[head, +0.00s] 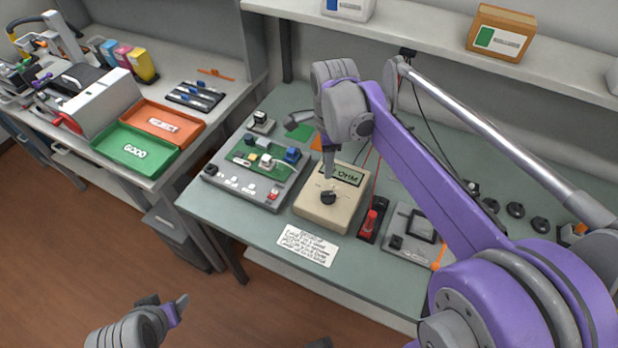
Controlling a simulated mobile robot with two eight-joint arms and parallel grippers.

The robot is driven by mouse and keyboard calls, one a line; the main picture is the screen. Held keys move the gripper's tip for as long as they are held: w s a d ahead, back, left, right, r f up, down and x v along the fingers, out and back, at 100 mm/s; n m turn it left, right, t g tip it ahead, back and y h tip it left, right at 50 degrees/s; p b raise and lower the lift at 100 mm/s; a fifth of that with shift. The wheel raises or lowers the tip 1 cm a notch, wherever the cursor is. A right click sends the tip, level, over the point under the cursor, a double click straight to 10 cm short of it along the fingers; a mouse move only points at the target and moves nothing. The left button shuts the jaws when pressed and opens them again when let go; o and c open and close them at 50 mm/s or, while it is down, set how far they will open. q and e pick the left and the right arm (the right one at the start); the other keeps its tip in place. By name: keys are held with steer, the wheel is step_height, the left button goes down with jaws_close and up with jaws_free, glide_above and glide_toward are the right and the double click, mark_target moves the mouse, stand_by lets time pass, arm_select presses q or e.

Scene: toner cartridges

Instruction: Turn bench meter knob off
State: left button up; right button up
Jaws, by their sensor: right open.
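The beige bench meter (312,213) stands on the green-topped bench, with a display (347,174) on its upper part. Its round black knob (327,198) is on the front face; I cannot make out its setting. My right gripper (331,182) reaches in from the right and points down just above the knob. It is open, with nothing seen between its fingers; whether a finger touches the knob is unclear. My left gripper (168,304) is low at the left, over the floor and away from the bench; its finger gap is not clear.
A circuit board fixture (220,185) is left of the meter. A red-handled tool in a stand (369,222) and a grey device (398,245) are to its right. A printed card (307,246) lies in front. A shelf (420,32) runs above.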

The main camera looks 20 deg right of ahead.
mark_target(327, 194)
steer(key=f, duration=1)
steer(key=shift+s+d+f+b, duration=0.1)
steer(key=shift+s+f+b, duration=0.1)
steer(key=shift+s+b, duration=0.15)
jaws_close()
